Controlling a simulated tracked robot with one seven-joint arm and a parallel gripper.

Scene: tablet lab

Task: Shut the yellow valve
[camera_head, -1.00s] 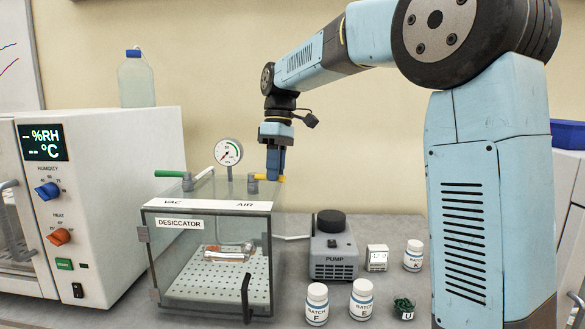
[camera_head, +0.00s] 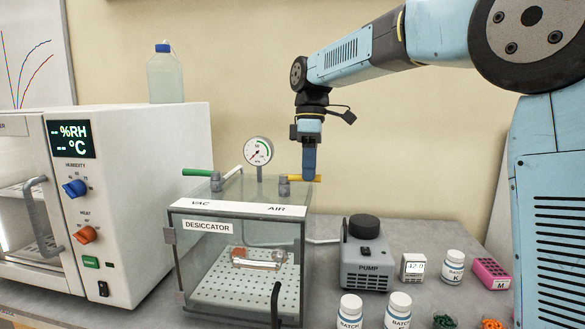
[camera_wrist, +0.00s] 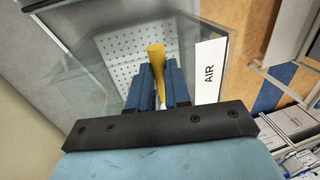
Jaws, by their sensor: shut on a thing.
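The yellow valve lever (camera_head: 304,178) sits on top of the clear desiccator box (camera_head: 244,270), beside the AIR label (camera_head: 277,209). It points to the right in the head view. My gripper (camera_head: 309,176) comes down from above and is shut on the lever. In the wrist view the yellow lever (camera_wrist: 156,60) stands between my two blue fingers (camera_wrist: 158,88), with its end sticking out past them. The green valve lever (camera_head: 197,172) is on the VAC side, pointing left. The round gauge (camera_head: 258,151) stands between the two valves.
A white oven-like cabinet (camera_head: 150,200) stands left, with a bottle (camera_head: 165,76) on top. The pump (camera_head: 366,258), a small timer (camera_head: 413,267), white jars (camera_head: 452,267) and a pink rack (camera_head: 491,273) lie right of the desiccator. A hose runs from pump to desiccator.

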